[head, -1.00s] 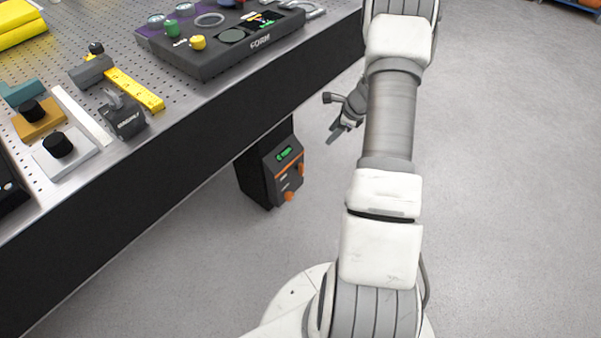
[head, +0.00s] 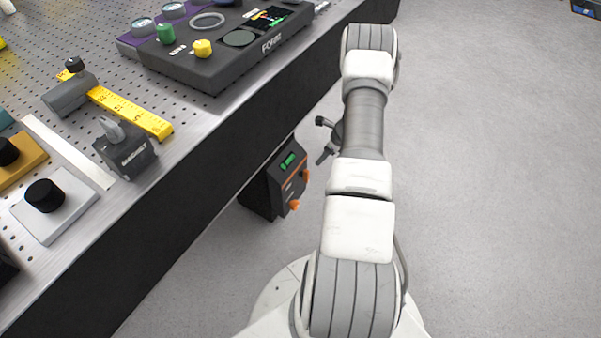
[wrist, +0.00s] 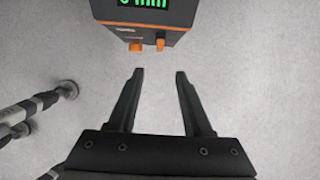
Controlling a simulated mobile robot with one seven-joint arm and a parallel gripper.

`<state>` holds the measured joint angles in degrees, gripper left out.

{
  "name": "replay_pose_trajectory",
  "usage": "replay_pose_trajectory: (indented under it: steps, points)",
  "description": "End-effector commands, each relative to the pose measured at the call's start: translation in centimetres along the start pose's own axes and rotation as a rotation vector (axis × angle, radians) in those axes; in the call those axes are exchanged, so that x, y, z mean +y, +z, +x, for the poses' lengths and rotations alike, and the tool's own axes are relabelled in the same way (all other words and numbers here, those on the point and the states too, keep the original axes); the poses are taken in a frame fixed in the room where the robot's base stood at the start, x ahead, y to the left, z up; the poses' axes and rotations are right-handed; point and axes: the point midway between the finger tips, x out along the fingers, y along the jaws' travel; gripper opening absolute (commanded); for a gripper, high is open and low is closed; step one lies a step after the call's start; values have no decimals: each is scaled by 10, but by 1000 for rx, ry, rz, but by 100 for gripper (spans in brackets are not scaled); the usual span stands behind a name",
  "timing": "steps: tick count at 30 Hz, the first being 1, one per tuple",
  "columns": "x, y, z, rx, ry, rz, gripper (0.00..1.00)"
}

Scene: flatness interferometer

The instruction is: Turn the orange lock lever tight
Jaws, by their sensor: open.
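A dark box (head: 262,192) with a green display (head: 287,160) hangs at the table's side, below the top. Two orange parts show on its front, a lower one (head: 295,205) and an upper one (head: 306,174). In the wrist view the box (wrist: 175,14) is at the top, with an orange lever (wrist: 160,44) and a flatter orange part (wrist: 135,47) at its lower edge. I cannot tell which is the lock lever. My gripper (wrist: 160,73) is open and empty, its fingertips apart from the orange parts. In the head view my arm hides much of it.
The perforated table (head: 120,75) fills the left, with a control console (head: 215,75), a yellow ruler (head: 140,115) and knobbed blocks on it. Its dark side edge runs beside my arm.

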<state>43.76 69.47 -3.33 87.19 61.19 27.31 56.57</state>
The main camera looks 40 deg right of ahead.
Motion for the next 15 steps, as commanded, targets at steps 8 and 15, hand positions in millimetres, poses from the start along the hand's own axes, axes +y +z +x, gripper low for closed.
replay_pose_trajectory:
  steps: [8,15]
  points:
    - [1,-2,38,1,2,-1,50]
    - [2,-2,92,1,2,-2,50]
